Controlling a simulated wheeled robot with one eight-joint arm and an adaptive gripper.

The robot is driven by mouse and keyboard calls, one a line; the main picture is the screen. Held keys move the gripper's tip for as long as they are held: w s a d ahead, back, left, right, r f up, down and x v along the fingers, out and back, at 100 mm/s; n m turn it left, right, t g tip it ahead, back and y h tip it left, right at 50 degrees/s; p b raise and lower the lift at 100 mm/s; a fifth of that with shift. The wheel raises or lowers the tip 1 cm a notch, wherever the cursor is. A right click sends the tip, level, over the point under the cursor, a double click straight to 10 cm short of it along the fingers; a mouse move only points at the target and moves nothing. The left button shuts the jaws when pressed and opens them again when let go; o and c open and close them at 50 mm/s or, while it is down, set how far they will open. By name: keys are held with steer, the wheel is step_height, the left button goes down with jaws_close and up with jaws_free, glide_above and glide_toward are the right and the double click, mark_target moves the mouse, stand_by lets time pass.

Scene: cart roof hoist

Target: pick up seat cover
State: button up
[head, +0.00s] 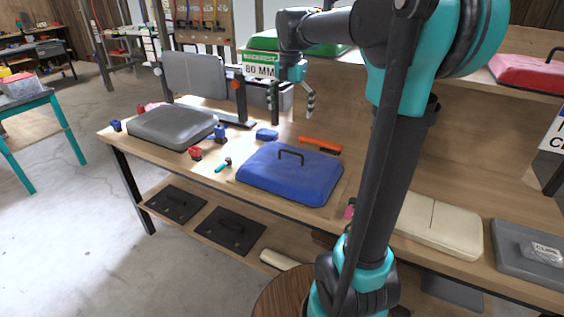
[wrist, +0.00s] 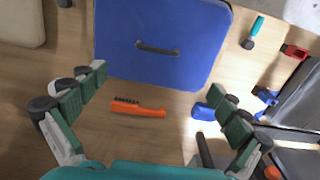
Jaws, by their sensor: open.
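A blue padded cover (head: 290,172) with a black handle on top lies flat on the workbench. It also shows in the wrist view (wrist: 160,25), its handle (wrist: 158,48) near the middle. A grey padded cover (head: 172,126) lies to its left, and a cream pad (head: 438,222) to its right. No label shows which is the seat cover. My gripper (head: 292,101) is open and empty, its fingers pointing down, above the bench behind the blue cover. In the wrist view my gripper's fingers (wrist: 160,88) are spread wide, apart from the cover.
An orange brush (head: 320,144) and a small blue object (head: 267,134) lie behind the blue cover. Red and blue clamps (head: 196,153) sit between the covers. A rear shelf carries a green case (head: 262,41) and a red case (head: 525,74). A dark upright panel (head: 195,74) stands at the back left.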

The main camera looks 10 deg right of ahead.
mark_target(291, 153)
step_height(291, 153, down, 12)
steer(key=shift+d+r, duration=0.1)
steer(key=shift+r, duration=0.1)
steer(key=f, duration=0.4)
steer(key=shift+w+d, duration=0.35)
steer(key=shift+w, duration=0.05)
steer(key=shift+f, duration=0.6)
steer(key=shift+c, duration=0.6)
steer(key=c, duration=1)
